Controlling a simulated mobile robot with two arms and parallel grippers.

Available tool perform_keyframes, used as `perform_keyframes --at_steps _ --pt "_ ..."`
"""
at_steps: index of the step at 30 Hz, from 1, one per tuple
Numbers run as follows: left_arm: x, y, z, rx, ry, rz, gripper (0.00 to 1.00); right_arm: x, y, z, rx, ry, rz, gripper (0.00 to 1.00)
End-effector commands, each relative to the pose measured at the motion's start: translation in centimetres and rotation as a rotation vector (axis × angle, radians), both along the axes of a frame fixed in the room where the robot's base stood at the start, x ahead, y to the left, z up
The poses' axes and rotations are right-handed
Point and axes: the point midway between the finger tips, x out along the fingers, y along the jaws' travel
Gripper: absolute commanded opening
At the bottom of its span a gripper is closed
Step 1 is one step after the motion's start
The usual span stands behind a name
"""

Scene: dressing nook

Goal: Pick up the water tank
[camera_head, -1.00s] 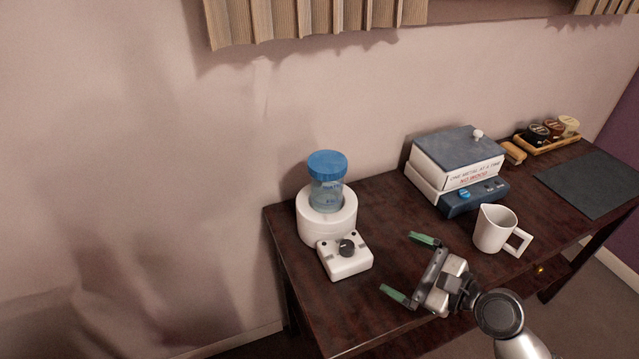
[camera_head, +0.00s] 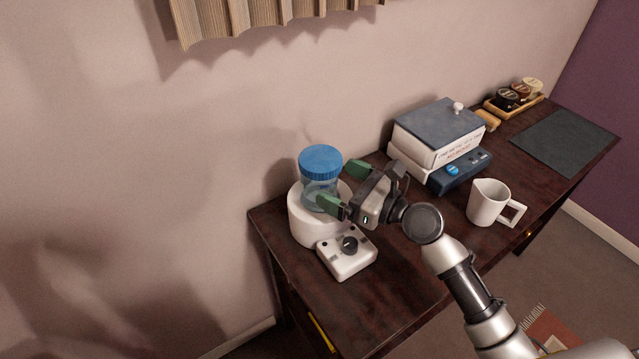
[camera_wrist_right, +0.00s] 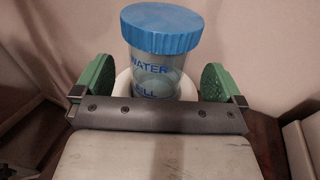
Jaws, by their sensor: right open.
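The water tank is a clear jar with a blue ribbed lid (camera_head: 321,161), standing upright in a round white base (camera_head: 308,228) on the dark desk. My right gripper (camera_head: 345,188) is open, with its green-padded fingers just right of the tank in the head view. One finger partly covers the tank's lower body. In the right wrist view the tank (camera_wrist_right: 157,75), with blue "WATER" lettering, stands ahead between the two spread fingers (camera_wrist_right: 157,90). Gaps show on both sides of it. My left gripper is not in view.
A white control box with a dark knob (camera_head: 346,254) sits in front of the base. A white mug (camera_head: 488,203) and a blue-and-white appliance (camera_head: 437,140) stand to the right. A dark mat (camera_head: 565,141) lies farther right.

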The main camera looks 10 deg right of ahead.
Motion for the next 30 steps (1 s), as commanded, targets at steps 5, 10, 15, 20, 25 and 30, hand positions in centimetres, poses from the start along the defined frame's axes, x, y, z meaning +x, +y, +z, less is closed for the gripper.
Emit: perform_keyframes --at_steps 5,10,15,20,25,30 --pt "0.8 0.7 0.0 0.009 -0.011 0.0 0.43 1.8 2.0 -0.4 0.002 -0.001 0.001 1.0" --pt "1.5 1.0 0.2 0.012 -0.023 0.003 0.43 3.2 3.3 -0.4 0.001 0.0 0.0 1.0" --pt "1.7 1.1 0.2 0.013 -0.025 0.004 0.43 3.4 3.6 -0.5 0.0 0.0 0.0 1.0" --pt "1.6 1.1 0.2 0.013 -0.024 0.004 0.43 3.4 3.5 -0.5 -0.001 -0.001 0.0 0.92" --pt "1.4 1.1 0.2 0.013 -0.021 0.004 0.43 3.4 3.5 -0.5 -0.001 0.0 0.0 0.66" --pt "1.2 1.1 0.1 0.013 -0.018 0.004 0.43 3.4 3.5 -0.5 -0.001 0.0 0.0 0.41"
